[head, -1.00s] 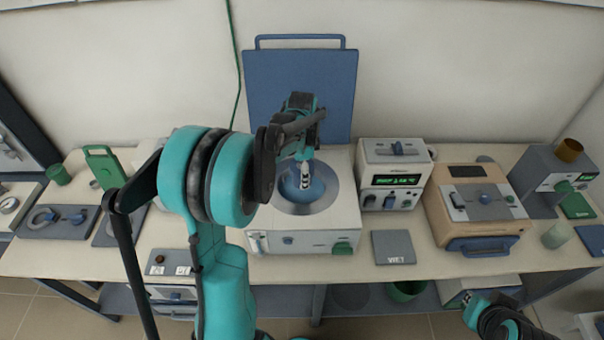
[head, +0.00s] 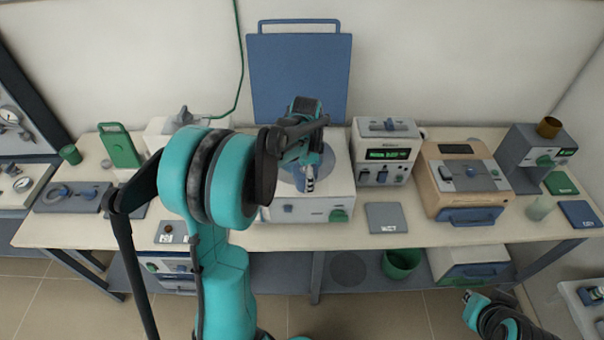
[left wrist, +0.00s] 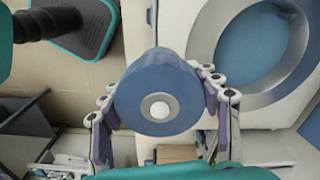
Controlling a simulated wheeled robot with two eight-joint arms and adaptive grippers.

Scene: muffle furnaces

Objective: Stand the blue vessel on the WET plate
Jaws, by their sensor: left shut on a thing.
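The blue vessel (left wrist: 158,95), a round body with a white knob at its centre, is between the fingers of my left gripper (left wrist: 160,112) in the left wrist view. The gripper is shut on it. In the head view my left gripper (head: 310,180) is over the open-topped furnace (head: 285,212), and the arm mostly hides the vessel there. The wrist view shows the vessel beside the furnace's ringed blue opening (left wrist: 262,48). The WET plate (head: 386,217), a grey square with a white label, lies bare right of the furnace. My right gripper (head: 478,300) is low at the right, its fingers unclear.
A blue lid panel (head: 298,80) stands upright behind the furnace. A white unit with a green display (head: 386,155) stands behind the plate, and a tan furnace (head: 462,185) is to its right. A green pot (head: 401,263) is on the lower shelf. Bench space before the plate is clear.

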